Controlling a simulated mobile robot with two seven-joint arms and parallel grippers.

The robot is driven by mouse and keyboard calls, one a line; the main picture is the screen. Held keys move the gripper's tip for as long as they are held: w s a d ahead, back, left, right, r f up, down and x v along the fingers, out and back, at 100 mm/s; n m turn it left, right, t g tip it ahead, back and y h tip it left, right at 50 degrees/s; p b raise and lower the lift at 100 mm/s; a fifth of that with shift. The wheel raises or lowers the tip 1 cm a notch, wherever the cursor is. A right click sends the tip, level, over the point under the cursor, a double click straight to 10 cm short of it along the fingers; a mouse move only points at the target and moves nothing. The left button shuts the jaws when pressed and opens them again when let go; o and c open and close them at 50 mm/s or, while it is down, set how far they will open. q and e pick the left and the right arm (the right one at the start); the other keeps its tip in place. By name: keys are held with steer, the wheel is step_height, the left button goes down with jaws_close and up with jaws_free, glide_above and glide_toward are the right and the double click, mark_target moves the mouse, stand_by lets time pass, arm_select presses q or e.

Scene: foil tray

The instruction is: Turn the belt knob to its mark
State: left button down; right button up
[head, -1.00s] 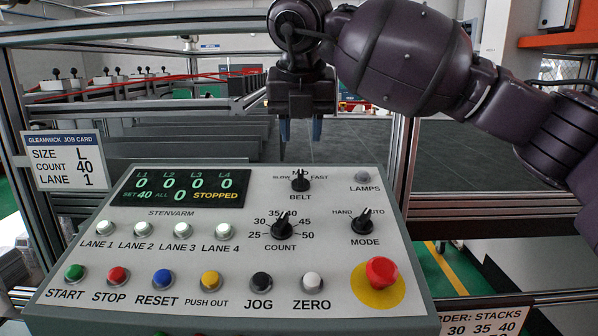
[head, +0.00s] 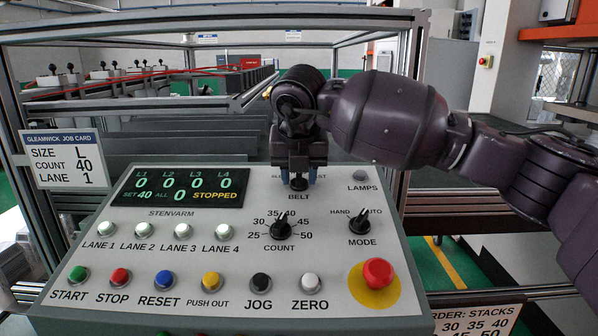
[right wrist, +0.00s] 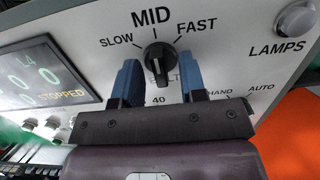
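The black belt knob (right wrist: 159,57) shows in the right wrist view, below the printed marks SLOW, MID and FAST. Its white pointer line points up at MID. My right gripper (right wrist: 160,60) is open, with one blue finger on each side of the knob and a gap on both sides. In the head view my right gripper (head: 298,178) is over the belt dial at the panel's top and hides most of the knob and its marks. My left gripper is out of view.
The control panel (head: 200,255) also holds the count knob (head: 281,227), mode knob (head: 360,222), lamps button (head: 359,175), several push buttons and a red stop button (head: 378,272). The display (head: 180,187) reads STOPPED. A job card (head: 63,158) stands at left.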

steer(key=shift+c, duration=0.4)
jaws_close()
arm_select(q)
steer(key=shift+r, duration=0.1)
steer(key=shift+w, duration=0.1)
